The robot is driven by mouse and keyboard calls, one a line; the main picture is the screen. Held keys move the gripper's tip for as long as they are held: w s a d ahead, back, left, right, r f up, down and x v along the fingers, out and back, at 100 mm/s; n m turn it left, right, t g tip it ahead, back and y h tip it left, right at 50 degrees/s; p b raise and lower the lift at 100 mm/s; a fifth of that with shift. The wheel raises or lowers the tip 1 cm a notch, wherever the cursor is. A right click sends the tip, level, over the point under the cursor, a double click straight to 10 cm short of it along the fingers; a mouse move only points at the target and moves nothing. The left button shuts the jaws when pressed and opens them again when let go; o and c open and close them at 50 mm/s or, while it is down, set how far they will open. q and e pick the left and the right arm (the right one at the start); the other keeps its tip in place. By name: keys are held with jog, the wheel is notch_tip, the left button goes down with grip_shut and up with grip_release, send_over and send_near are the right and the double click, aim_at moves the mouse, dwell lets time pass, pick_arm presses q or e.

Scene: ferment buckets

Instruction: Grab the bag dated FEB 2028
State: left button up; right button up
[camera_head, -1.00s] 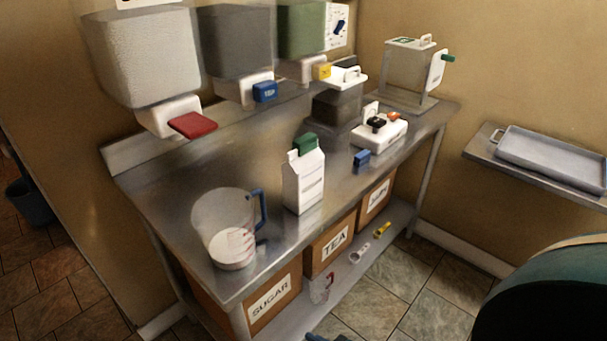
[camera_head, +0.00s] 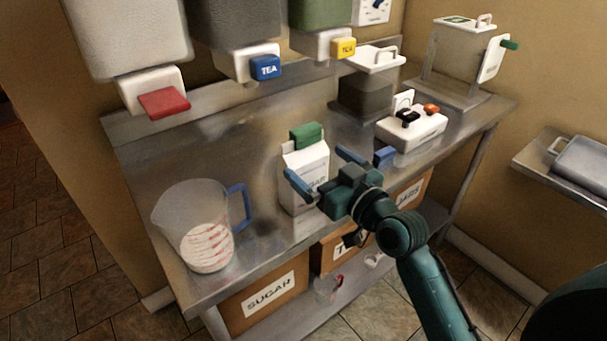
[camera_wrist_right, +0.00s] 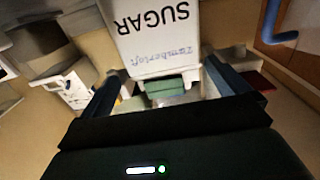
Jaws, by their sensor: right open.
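A white bag (camera_head: 304,160) with a green clip (camera_head: 306,133) on its folded top stands upright on the steel counter. In the wrist view the bag (camera_wrist_right: 158,42) appears upside down with "SUGAR" and blue handwriting that seems to read "Timberloft". No date is readable on it. My left gripper is out of view.
A measuring jug (camera_head: 200,225) with white contents stands left of the bag. A blue clip (camera_head: 384,156) and a white device (camera_head: 412,128) lie to its right. Wall dispensers with red (camera_head: 164,103), blue (camera_head: 265,67) and yellow taps hang above. Labelled boxes stand under the counter.

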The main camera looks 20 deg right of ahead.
aim_at(302, 155)
jog(key=x, duration=0.5)
jog(key=shift+a+f+p, duration=0.1)
jog(key=shift+a+p, duration=0.2)
jog(key=shift+p, duration=0.1)
jog(key=shift+d, duration=0.1)
jog(key=c, duration=1.4)
